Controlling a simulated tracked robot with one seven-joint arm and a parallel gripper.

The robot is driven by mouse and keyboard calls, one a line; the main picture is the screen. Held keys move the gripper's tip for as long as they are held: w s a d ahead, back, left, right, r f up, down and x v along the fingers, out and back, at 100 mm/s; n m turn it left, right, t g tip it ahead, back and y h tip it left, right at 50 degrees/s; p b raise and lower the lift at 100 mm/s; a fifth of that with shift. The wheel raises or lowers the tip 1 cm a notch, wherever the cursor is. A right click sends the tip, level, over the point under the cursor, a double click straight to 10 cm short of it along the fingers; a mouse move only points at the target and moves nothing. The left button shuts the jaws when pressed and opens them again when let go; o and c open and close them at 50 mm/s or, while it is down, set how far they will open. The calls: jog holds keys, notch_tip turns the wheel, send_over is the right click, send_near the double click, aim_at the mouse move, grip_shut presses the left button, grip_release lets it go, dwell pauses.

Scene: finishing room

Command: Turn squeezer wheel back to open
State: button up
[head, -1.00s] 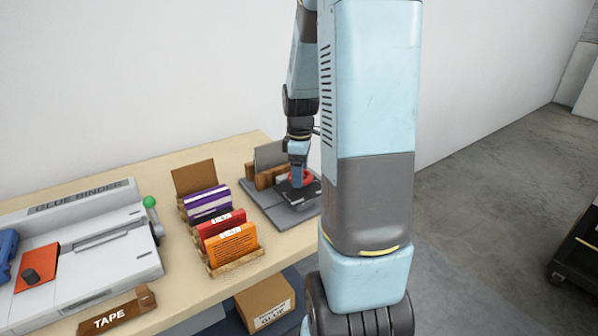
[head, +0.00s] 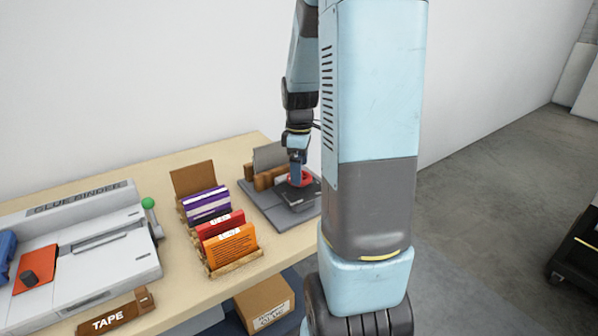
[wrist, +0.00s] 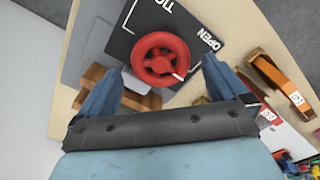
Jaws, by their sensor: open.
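The red squeezer wheel (wrist: 160,60) sits on a dark plate (wrist: 196,22) marked "OPEN" and "TIGHT" in part. A white mark shows on the wheel's rim, on the side toward the lower right in the wrist view. In the head view the wheel (head: 303,180) is partly hidden by my arm's end. My gripper (wrist: 155,82) is open, with one blue finger on each side of the wheel in the picture. I cannot tell whether the fingers touch it. The squeezer's grey base (head: 262,203) rests on the table.
A rack of purple, red and orange booklets (head: 230,246) stands left of the squeezer. The glue binder (head: 100,262) with a green-knobbed lever is further left. A wall is behind the table.

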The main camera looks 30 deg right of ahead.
notch_tip(320, 180, up, 12)
dwell(0.4)
jog(key=shift+f, duration=0.1)
dwell(0.3)
jog(key=s+a+r+m+t, duration=0.2)
jog(key=s+a+r+m, duration=0.1)
jog(key=s+a, duration=0.5)
jog(key=s+a+r+m+t, duration=0.3)
jog(key=s+a+m, duration=0.3)
jog(key=s+a, duration=0.2)
jog(key=shift+s+r+m+t, duration=0.2)
jog(key=shift+s+m+t, duration=0.1)
jog(key=shift+s, duration=0.6)
